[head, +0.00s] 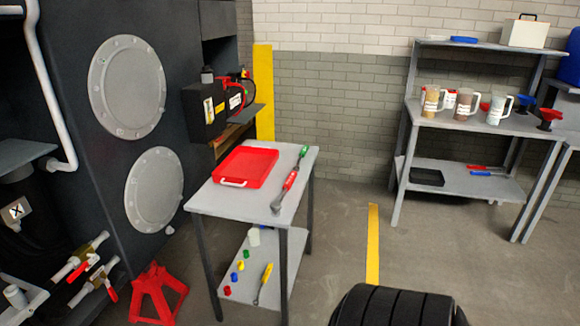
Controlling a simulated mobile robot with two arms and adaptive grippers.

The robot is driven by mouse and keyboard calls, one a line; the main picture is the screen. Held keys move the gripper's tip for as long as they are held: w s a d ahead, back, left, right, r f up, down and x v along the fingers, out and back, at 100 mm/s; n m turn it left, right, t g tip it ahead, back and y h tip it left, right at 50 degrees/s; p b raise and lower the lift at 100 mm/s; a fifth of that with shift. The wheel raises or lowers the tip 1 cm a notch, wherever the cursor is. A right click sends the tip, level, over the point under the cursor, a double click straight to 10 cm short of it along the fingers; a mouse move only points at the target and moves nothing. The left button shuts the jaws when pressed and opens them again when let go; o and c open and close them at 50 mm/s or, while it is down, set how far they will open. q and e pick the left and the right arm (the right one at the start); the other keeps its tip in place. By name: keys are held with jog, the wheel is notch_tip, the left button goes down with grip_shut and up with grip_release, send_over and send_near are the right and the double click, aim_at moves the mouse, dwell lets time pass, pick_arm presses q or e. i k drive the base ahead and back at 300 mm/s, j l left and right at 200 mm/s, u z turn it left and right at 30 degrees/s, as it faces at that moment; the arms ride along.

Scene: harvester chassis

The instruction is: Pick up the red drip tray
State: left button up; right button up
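The red drip tray (250,165) lies flat on the top of a small grey table (245,203) near the middle of the head view. Neither of my grippers shows in this view.
The table's lower shelf (245,285) holds small coloured parts and a yellow-handled tool. A red jack stand (158,293) stands left of the table, beside the dark chassis. A black tyre (395,306) is at front right. A shelf bench (470,122) with jugs stands behind.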

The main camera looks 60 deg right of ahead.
aim_at(248, 167)
jog(key=z, duration=1.65)
jog(key=i+l, duration=0.2)
jog(key=l, duration=0.15)
jog(key=i+l+u, duration=0.15)
jog(key=l, duration=0.2)
jog(key=i+l, duration=0.2)
jog(key=l, duration=0.15)
jog(key=i+l+u, duration=0.1)
jog(key=l, duration=0.25)
jog(key=i+l+u, duration=0.1)
jog(key=i+l, duration=0.15)
jog(key=l, duration=0.15)
jog(key=i+l, duration=0.15)
jog(key=l, duration=0.25)
jog(key=u, duration=0.05)
